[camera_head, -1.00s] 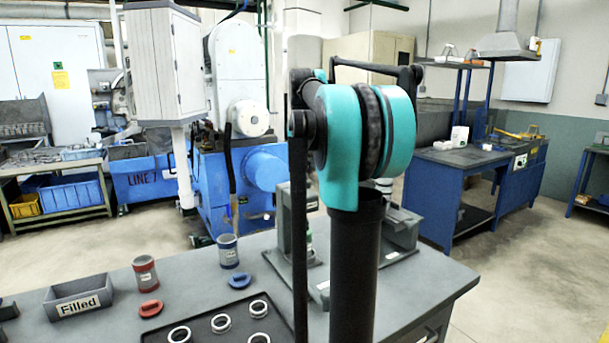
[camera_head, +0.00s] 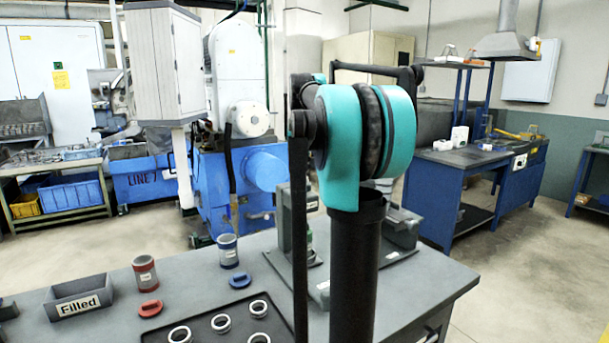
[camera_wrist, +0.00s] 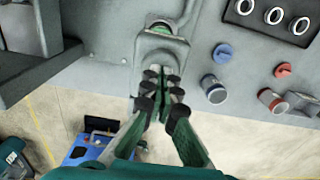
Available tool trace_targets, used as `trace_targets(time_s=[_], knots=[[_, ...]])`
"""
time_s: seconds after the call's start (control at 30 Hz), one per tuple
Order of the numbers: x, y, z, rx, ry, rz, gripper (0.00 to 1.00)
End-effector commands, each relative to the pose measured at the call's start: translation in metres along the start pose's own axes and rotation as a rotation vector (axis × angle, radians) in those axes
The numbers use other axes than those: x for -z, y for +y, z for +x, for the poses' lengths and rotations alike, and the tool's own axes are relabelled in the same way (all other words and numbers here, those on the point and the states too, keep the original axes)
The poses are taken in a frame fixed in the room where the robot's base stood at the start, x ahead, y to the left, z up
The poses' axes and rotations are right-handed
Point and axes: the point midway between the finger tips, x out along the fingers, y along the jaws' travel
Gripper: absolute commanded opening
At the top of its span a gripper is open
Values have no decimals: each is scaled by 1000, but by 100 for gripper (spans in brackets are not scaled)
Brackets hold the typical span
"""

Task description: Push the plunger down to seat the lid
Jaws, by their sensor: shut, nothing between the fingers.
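In the wrist view my gripper (camera_wrist: 162,80) is shut and empty, with its fingertips together just in front of a grey fixture (camera_wrist: 178,50) on the bench. Whether the fingers touch the fixture is unclear. A blue lid (camera_head: 240,280) and a red lid (camera_head: 151,308) lie loose on the bench, near a blue-banded can (camera_head: 228,251) and a red-banded can (camera_head: 145,274). In the head view my arm hides the gripper and much of the fixture (camera_head: 292,225).
A black tray (camera_head: 250,325) with several pale rings lies at the bench front. A grey bin (camera_head: 78,298) labelled "Filled" stands at the left. A large grey structure (camera_wrist: 58,40) rises at the left in the wrist view.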

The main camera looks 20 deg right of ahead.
Motion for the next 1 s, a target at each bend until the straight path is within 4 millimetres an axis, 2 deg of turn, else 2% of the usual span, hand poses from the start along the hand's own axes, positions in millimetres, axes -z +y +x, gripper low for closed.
trace_targets(time_s=[1.0], knots=[[0,0,-63,0,0,0,0]])
